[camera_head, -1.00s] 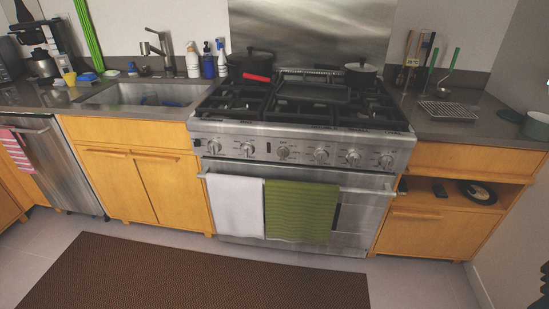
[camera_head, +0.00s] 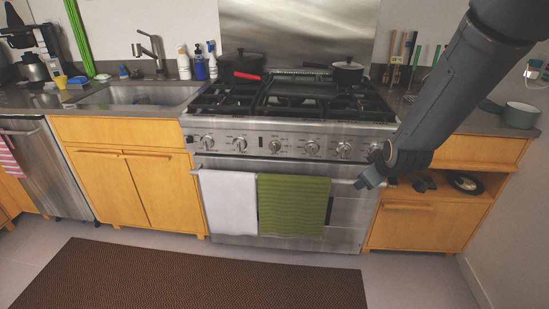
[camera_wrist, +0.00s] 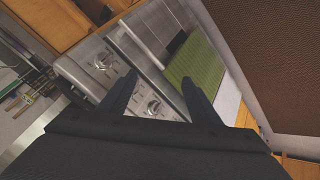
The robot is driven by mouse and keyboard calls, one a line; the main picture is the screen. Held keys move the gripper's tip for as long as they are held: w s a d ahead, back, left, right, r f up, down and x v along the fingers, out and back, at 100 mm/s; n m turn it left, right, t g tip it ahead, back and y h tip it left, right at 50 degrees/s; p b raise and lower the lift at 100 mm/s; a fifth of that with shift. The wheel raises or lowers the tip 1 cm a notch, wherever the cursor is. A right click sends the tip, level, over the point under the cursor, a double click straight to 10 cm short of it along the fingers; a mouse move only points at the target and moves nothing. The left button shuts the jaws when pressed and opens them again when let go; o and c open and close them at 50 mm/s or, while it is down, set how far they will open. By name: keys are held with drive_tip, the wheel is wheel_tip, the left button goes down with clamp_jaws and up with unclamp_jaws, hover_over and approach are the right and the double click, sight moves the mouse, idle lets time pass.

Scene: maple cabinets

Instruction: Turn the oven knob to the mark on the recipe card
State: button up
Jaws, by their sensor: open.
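The steel oven range has a row of several round knobs on its front panel, among them a left knob (camera_head: 207,142), a middle knob (camera_head: 275,146) and a right-hand knob (camera_head: 343,149). My gripper (camera_head: 397,183) is open and empty in front of the range's right end, its fingers spread and pointing down. In the wrist view my gripper (camera_wrist: 157,88) has one knob (camera_wrist: 153,105) showing between its dark fingers and another knob (camera_wrist: 103,62) beyond the left finger. I see no contact with a knob. I cannot make out a recipe card or its mark.
A white towel (camera_head: 229,202) and a green towel (camera_head: 293,206) hang on the oven handle. An open shelf (camera_head: 490,180) is at the right. A brown mat (camera_head: 180,275) lies on the clear floor in front.

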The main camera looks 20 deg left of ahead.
drive_tip(key=w+a+f+n+t+y+b, duration=0.4)
drive_tip(key=w+a+n, duration=0.45)
drive_tip(key=a, duration=0.75)
drive_tip(key=n+t+y+b, duration=0.2)
drive_tip(key=n+y, duration=0.2)
drive_tip(key=n, duration=0.2)
approach(275, 150)
drive_tip(key=w, duration=0.1)
drive_tip(key=shift+a+x, duration=0.25)
drive_tip(key=shift+x, duration=3.8)
drive_tip(key=shift+s+r, duration=0.1)
drive_tip(key=shift+s, duration=0.1)
drive_tip(key=c, duration=1)
